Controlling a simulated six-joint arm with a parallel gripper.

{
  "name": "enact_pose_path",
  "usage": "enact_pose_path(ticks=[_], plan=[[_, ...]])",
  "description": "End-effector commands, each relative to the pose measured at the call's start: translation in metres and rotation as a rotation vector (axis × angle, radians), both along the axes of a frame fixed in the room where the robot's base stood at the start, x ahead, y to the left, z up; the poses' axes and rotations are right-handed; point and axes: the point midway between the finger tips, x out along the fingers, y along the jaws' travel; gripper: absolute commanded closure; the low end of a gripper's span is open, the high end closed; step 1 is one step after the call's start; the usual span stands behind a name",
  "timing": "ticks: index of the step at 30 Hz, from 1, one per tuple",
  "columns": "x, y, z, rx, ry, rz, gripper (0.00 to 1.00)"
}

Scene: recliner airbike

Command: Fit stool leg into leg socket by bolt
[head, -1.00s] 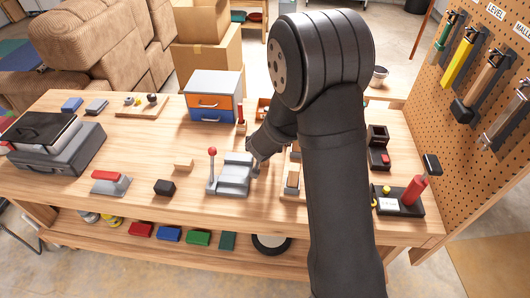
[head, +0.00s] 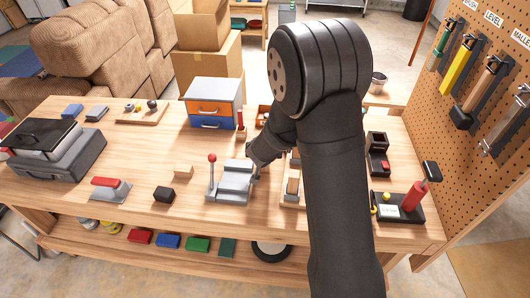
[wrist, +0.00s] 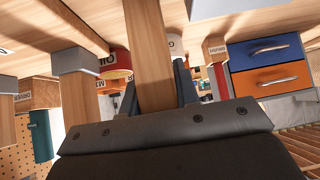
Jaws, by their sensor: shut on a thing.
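My gripper (wrist: 155,92) is shut on a wooden stool leg (wrist: 151,40). The leg is a plain square bar that runs between the two fingers up to the top edge of the wrist view, which shows the bench upside down. In the head view my gripper (head: 256,165) is low over the bench, just right of the grey fixture (head: 231,183) with a red-knobbed lever. My arm covers much of the area right of it. Grey blocks with wooden posts (wrist: 80,58) show left of the leg in the wrist view. I cannot make out the leg socket or bolt.
A wooden rack (head: 292,190) stands close right of my gripper, partly behind my arm. A drawer box (head: 213,100) is behind the fixture.

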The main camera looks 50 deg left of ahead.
Motion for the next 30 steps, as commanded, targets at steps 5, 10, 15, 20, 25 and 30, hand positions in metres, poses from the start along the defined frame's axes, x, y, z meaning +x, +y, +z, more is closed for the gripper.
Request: enact_pose_path(ticks=[5,10,15,20,25,30], plan=[[0.0,0.0,0.013,0.004,0.0,-0.001,0.94],[0.0,0.001,0.031,0.005,-0.001,-0.001,0.94],[0.015,-0.022,0.054,0.005,-0.001,-0.006,0.94],[0.034,-0.051,0.075,0.005,-0.001,-0.007,0.94],[0.049,-0.077,0.092,0.005,0.0,-0.005,0.94],[0.056,-0.088,0.1,0.002,0.0,-0.003,0.94]])
